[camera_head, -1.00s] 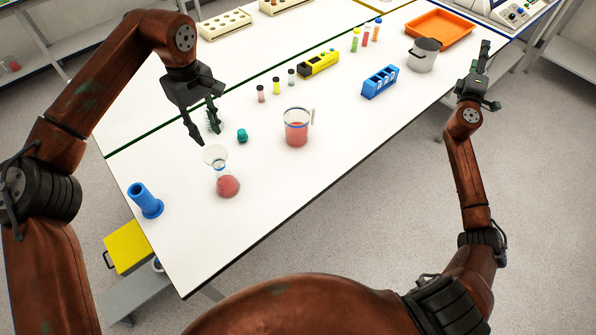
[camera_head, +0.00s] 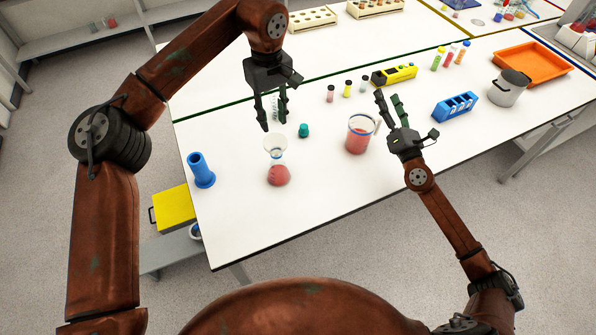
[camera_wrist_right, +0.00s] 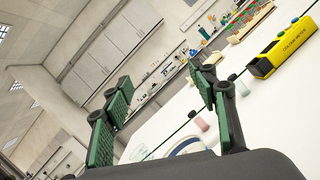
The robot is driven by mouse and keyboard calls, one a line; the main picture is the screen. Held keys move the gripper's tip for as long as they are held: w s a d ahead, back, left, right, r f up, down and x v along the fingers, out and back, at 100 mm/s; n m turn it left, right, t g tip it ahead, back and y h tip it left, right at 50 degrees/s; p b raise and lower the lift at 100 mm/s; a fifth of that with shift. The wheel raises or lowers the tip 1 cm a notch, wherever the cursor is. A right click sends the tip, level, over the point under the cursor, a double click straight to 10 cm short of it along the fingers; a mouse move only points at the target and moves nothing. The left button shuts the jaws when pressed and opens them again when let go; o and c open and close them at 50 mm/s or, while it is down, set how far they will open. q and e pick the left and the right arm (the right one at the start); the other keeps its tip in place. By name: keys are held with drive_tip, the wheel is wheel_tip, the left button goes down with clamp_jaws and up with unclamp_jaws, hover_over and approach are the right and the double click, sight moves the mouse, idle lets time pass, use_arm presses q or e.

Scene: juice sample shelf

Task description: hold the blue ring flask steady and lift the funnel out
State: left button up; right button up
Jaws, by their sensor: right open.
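The flask (camera_head: 278,176) stands upright on the white table in the head view, with red liquid in its bottom. A clear, wide-mouthed funnel (camera_head: 274,143) sits in its neck; a faint blue ring shows below the funnel. My left gripper (camera_head: 273,124) is open and empty, pointing down just above and behind the funnel, apart from it. My right gripper (camera_head: 390,97) is open and empty, to the right of the flask beside the beaker. In the right wrist view its green-padded fingers (camera_wrist_right: 160,100) are spread with nothing between them.
A beaker (camera_head: 358,138) of red liquid stands between the flask and my right gripper. A teal stopper (camera_head: 303,130) sits behind the flask. A blue cylinder (camera_head: 202,170) is at the left edge. A blue rack (camera_head: 455,105) and metal pot (camera_head: 508,88) stand right.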

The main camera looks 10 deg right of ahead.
drive_tip(key=s+a+f+n+g+y, duration=0.1)
drive_tip(key=s+a+f+n+y, duration=0.15)
drive_tip(key=a, duration=0.35)
drive_tip(key=s+a+f+n+g+y, duration=0.1)
drive_tip(key=a+f+n+y, duration=0.15)
drive_tip(key=a, duration=0.35)
drive_tip(key=s+a+f+n+g+y, duration=0.1)
drive_tip(key=s+a+n, duration=0.15)
drive_tip(key=a, duration=0.35)
drive_tip(key=n+g+y, duration=0.4)
drive_tip(key=n+g, duration=0.1)
drive_tip(key=n, duration=0.3)
approach(282, 164)
drive_tip(key=shift+m, duration=0.25)
drive_tip(key=x, duration=0.5)
drive_tip(key=shift+x, duration=3.7)
drive_tip(key=shift+f, duration=0.1)
drive_tip(key=shift+c, duration=0.4)
